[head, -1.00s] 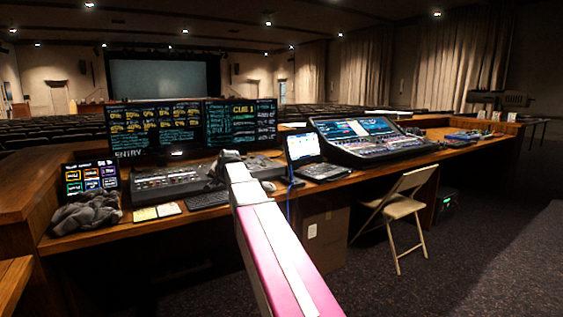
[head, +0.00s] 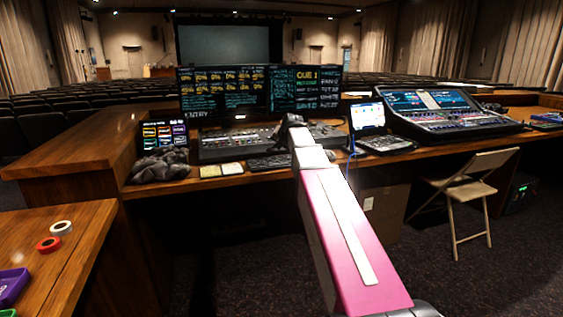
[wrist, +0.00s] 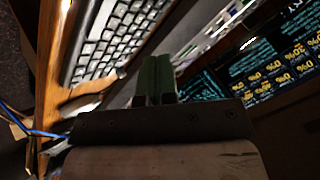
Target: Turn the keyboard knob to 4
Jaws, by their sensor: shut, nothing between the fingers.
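The keyboard knob cannot be made out in either view. A large mixing console (head: 450,125) with lit screens stands on the desk at the right. A smaller control console (head: 225,147) sits below two monitors left of my arm. My gripper (head: 293,121) is in front of the monitors at the far end of my arm, too small there to see its jaws. In the wrist view my gripper's green fingers (wrist: 155,78) are together and empty. A computer keyboard (wrist: 118,35) lies beyond them, apart from them.
The wooden desk (head: 240,178) runs across the view. A laptop (head: 367,117) stands between the consoles. A folding chair (head: 470,190) and a cardboard box (head: 385,210) stand before the desk at the right. A side table (head: 75,240) with tape rolls is at lower left. Dark carpet is open in front.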

